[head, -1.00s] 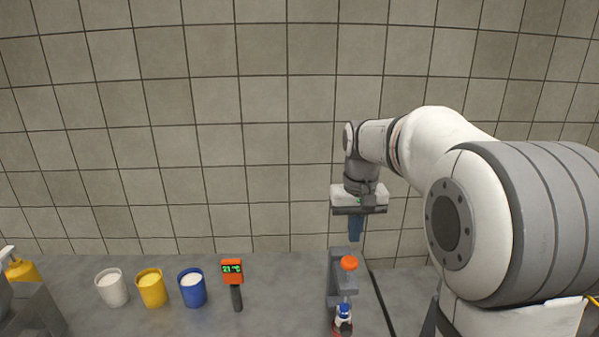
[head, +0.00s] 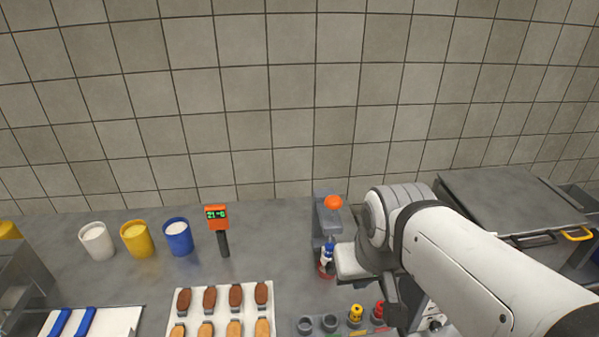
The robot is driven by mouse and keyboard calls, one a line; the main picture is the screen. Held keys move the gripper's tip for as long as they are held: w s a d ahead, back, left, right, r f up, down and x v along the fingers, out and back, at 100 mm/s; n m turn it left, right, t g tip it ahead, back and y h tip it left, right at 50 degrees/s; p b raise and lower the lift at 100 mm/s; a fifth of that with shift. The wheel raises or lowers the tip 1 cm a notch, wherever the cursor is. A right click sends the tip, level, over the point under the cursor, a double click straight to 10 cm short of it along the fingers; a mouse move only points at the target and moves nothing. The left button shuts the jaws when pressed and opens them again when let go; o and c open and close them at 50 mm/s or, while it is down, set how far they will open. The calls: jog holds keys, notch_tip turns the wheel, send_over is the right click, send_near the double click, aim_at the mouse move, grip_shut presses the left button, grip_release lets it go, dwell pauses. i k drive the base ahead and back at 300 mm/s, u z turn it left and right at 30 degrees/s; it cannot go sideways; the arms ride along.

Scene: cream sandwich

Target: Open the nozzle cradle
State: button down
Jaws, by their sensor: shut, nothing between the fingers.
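A grey upright stand (head: 321,221) with an orange knob (head: 333,202) is on the counter right of centre in the head view. A small blue-and-white piece with a red base (head: 327,258) stands below the knob. I take this stand to be the nozzle cradle, but cannot tell whether it is open or shut. My gripper (head: 352,262) is shut and empty; its white body is just right of the blue-and-white piece. Its fingertips are hidden, so I cannot tell whether they touch the stand.
A grey holder (head: 306,327) at the front carries a yellow nozzle (head: 355,314) and a red one. A tray (head: 222,311) of brown and tan biscuits lies to its left. Several tubs and an orange thermometer (head: 216,217) stand behind. Grey equipment (head: 500,200) is at right.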

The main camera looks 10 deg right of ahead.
aim_at(328, 265)
jog(key=u, duration=0.05)
jog(key=k, duration=0.5)
jog(key=z, duration=1.65)
jog(key=k, duration=1.45)
jog(key=u, duration=0.9)
jog(key=i, duration=1)
jog(key=u, duration=0.1)
